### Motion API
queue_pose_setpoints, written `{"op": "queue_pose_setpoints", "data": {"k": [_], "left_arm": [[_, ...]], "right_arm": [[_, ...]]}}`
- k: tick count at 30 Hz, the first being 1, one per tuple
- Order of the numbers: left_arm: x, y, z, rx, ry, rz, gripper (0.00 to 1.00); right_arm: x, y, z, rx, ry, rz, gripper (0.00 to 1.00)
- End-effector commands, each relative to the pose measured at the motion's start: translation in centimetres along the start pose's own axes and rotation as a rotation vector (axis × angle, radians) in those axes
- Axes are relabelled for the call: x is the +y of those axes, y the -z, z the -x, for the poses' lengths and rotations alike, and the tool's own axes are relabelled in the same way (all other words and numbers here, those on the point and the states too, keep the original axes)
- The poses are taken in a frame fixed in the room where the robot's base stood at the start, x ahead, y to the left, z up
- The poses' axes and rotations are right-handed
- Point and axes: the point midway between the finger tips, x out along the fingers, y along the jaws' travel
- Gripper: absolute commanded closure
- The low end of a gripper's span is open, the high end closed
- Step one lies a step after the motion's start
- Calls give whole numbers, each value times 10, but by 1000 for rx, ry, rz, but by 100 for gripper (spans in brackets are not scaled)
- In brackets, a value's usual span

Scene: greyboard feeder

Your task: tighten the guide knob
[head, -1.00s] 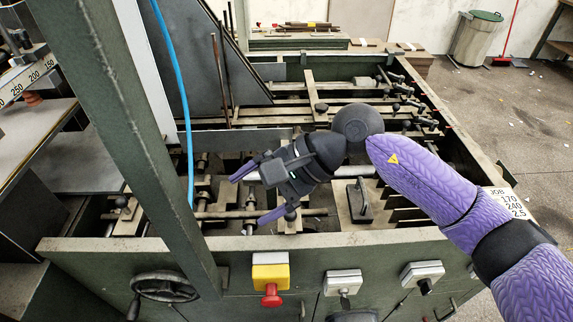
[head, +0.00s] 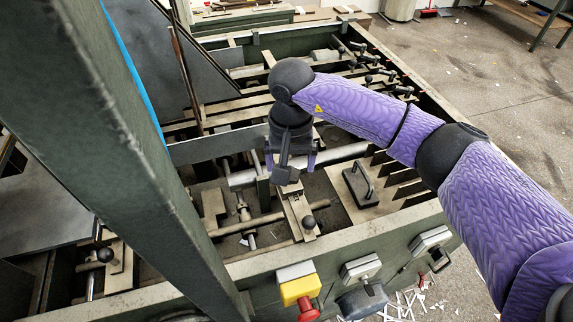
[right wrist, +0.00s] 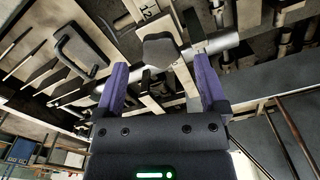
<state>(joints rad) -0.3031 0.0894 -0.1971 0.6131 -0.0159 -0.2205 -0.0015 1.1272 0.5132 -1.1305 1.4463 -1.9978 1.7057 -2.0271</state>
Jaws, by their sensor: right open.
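My right gripper (head: 289,170) points down over a wooden guide bar (head: 299,212) inside the green machine frame. In the right wrist view the gripper (right wrist: 162,72) is open, with its purple fingers apart. A dark grey, blunt-edged knob (right wrist: 160,50) shows in the gap between and beyond the fingertips, with no finger visibly touching it. In the head view the gripper largely covers that spot. A black ball (head: 308,222) stands at the near end of the guide bar. My left gripper is out of view.
A dark plate with a loop handle (head: 361,185) lies right of the gripper, beside slatted boards. A green upright post (head: 110,130) crosses the left. The front rail carries a yellow box with a red button (head: 300,290). Rods and more guides fill the frame.

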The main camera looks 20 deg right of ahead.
Motion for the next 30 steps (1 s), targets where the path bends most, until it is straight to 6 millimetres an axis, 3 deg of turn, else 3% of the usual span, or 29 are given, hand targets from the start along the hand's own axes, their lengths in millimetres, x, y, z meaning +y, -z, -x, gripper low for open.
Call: {"op": "queue_pose_setpoints", "data": {"k": [4, 12, 14, 25, 30], "left_arm": [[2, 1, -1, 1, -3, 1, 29], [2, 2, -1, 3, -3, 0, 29], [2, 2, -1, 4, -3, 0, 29], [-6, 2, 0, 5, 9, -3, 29], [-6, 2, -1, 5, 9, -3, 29]], "right_arm": [[0, 0, -19, -2, 1, -1, 9], [0, 0, -22, 1, 2, 0, 9], [0, 0, -22, 1, 2, 0, 19], [0, 0, -21, 1, 2, -1, 97], [0, 0, -21, 1, 2, -7, 100]]}}
